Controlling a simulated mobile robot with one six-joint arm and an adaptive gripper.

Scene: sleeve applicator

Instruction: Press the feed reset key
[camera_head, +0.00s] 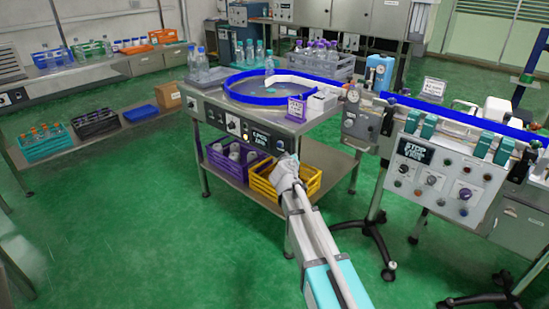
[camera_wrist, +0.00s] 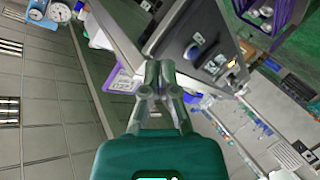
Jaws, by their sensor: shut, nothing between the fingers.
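The control panel (camera_head: 228,123) is on the front of the round-bowl feeder table. It carries dark knobs, small buttons and a lit display (camera_head: 262,138). A dark knob (camera_head: 280,145) sits at its right end. I cannot read which button is the feed reset key. My gripper (camera_head: 293,158) is shut and empty in front of the panel's right end, partly covering that area. In the wrist view my gripper (camera_wrist: 159,70) points toward the tilted dark panel (camera_wrist: 188,35), with a small yellow-lit spot (camera_wrist: 232,63) right of the fingertips. Contact with the panel cannot be told.
A yellow crate (camera_head: 262,181) and a purple crate (camera_head: 222,160) stand on the shelf under the panel. A second control box (camera_head: 445,165) stands to the right. A blue-rimmed bowl (camera_head: 235,94) is on the tabletop. Green floor is open at left.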

